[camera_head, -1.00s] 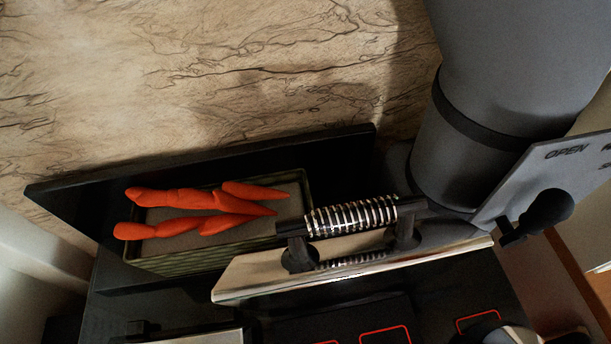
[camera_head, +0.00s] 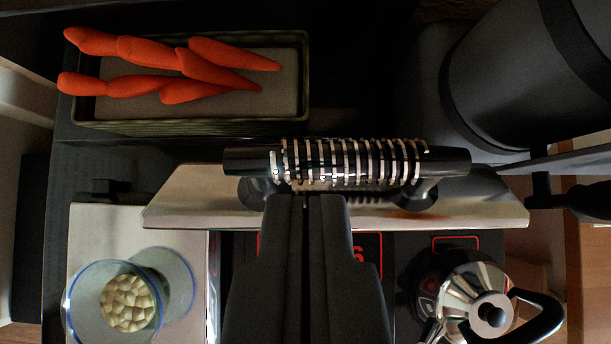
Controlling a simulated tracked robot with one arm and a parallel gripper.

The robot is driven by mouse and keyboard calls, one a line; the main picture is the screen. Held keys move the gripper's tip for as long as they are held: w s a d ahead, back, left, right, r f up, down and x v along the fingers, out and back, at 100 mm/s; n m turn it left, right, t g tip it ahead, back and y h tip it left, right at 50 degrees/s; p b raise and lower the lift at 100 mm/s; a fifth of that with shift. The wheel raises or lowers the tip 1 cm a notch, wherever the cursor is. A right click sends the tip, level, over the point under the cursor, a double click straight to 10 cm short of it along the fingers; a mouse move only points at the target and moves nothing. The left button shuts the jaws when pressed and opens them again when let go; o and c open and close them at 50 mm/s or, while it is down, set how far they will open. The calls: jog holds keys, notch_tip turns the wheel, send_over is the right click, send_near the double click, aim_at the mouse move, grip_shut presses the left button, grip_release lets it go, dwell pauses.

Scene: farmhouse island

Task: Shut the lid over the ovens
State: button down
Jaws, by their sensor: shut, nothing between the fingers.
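The lid (camera_head: 175,205) is a pale metal panel seen nearly edge-on from above. It stands raised rather than flat, across the middle of the view. Its long dark handle (camera_head: 345,162) is wrapped in a shiny metal coil and sits on two brackets. My gripper (camera_head: 305,200) is shut and empty, with its tips at the near side of the handle, left of its middle. I cannot tell whether they touch the handle or the lid. The black range top (camera_head: 405,250) with red-outlined markings lies on the near side of the lid, partly hidden by my fingers.
A tray (camera_head: 190,127) of carrots (camera_head: 185,70) lies beyond the lid at upper left. A glass jar (camera_head: 75,305) of pale pieces stands at lower left on a light metal plate (camera_head: 90,225). A kettle (camera_head: 480,295) stands at lower right. A large grey pipe (camera_head: 510,80) rises at upper right.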

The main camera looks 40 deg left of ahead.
aim_at(328, 179)
jog(key=p+x, duration=0.1)
jog(key=x, duration=0.8)
jog(key=shift+p, duration=0.35)
